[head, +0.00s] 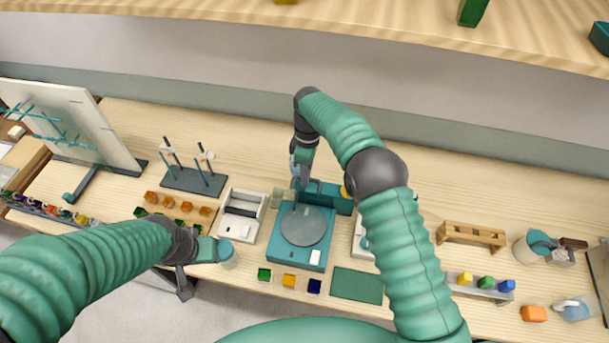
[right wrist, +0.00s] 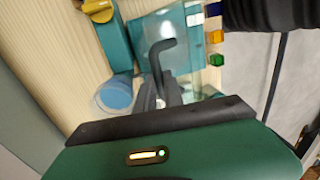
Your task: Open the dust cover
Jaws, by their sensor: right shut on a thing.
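The teal device (head: 283,252) stands mid-bench with a grey round plate (head: 304,226) on top. The plate shows plainly in the head view. A clear panel, seemingly the dust cover (right wrist: 165,22), shows in the right wrist view beside a dark bent handle (right wrist: 157,50). My right gripper (head: 298,184) is at the back edge of the device. In the right wrist view its fingers (right wrist: 167,95) are shut at the base of the handle. The cover's exact tilt is hard to tell. My left gripper (head: 222,250) is left of the device; its jaws are unclear.
A white device (head: 238,224) stands left of the teal one. Green, orange and blue cubes (head: 289,281) and a green mat (head: 357,285) lie in front. A rod stand (head: 195,180) is at the back left. A wooden rack (head: 470,236) stands right. A shelf (head: 400,30) overhangs the back.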

